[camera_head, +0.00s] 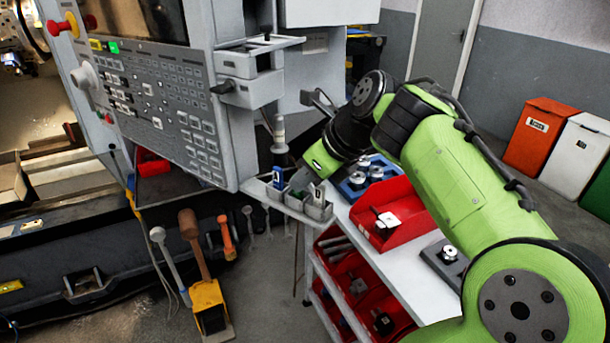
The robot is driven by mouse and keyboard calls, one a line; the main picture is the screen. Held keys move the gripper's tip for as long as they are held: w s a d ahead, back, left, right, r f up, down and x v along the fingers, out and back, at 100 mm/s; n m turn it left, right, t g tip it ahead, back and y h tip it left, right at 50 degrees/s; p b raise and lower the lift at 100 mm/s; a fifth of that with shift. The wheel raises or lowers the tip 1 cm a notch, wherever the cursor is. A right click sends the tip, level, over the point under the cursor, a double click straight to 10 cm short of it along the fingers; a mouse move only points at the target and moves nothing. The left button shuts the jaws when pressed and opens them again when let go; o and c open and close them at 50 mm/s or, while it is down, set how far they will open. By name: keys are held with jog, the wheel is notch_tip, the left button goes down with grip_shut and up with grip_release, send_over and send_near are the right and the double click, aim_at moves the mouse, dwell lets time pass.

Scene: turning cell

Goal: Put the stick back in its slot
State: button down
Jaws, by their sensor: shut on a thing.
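My green and black arm comes in from the right, and its wrist is beside the machine's control panel (150,105). My gripper (319,101) shows only as small grey parts at the left of the wrist, right of the panel's grey box. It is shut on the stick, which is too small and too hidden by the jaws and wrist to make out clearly. The stick's slot cannot be picked out with certainty.
A grey caddy (318,211) with small bins sits below the wrist, with a tall blue and grey item (277,178) beside it. A red bin (405,222) stands on the white cart (425,293). Mallets hang at lower left.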

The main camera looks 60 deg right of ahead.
jog(key=c, duration=1.1)
grip_release()
jog(key=p+v, duration=0.4)
jog(key=v, duration=1.1)
jog(key=shift+s+r+p, duration=0.3)
jog(key=shift+p, duration=0.1)
jog(key=shift+w, duration=0.1)
